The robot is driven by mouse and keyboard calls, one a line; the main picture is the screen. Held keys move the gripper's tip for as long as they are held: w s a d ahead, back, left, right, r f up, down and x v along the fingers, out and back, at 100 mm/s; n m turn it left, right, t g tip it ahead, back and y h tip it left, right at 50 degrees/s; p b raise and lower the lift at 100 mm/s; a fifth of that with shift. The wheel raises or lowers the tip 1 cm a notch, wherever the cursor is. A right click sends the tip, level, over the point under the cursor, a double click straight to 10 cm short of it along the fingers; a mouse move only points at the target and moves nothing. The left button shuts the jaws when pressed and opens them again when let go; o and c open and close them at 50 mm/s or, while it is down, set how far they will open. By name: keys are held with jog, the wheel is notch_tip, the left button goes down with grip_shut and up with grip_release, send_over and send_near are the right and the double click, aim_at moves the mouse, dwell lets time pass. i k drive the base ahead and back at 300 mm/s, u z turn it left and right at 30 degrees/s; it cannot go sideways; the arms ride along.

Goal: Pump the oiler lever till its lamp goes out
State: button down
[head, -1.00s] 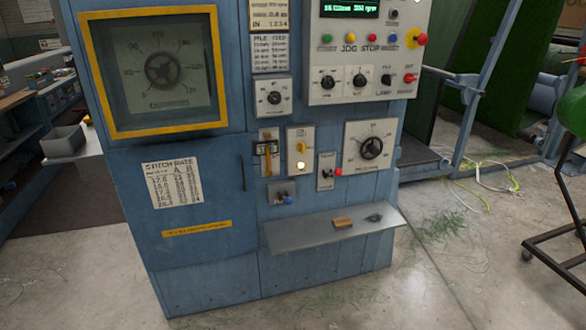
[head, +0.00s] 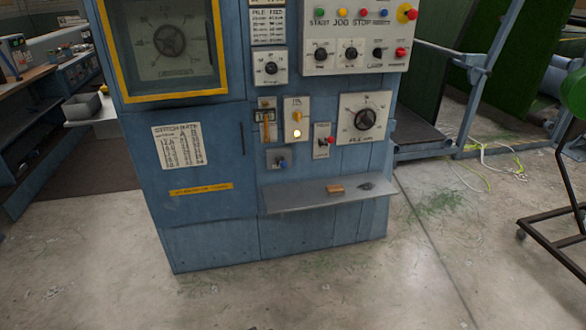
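A blue machine cabinet (head: 205,240) stands ahead in the head view. On its front, a small cream plate (head: 291,106) carries a yellow knob or lever (head: 297,117) with a glowing yellow-white lamp (head: 297,133) below it. A narrow sight gauge (head: 265,122) is just left of this plate. A plate with a red-tipped lever (head: 330,140) is at its lower right, and a blue-tipped switch (head: 283,164) is below. The labels are too small to read, so I cannot tell for sure which is the oiler lever. My gripper is not in view.
A grey shelf (head: 300,200) juts out below the controls, bearing a small brown block (head: 335,189) and a dark item. A dial (head: 366,118) and a button panel (head: 355,60) are above right. A dark wheeled stand (head: 552,230) is at right. The floor in front is clear.

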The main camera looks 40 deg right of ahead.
aim_at(284, 164)
jog(key=k, duration=0.2)
jog(key=u, duration=0.45)
jog(key=i, duration=1.2)
jog(key=u, duration=0.05)
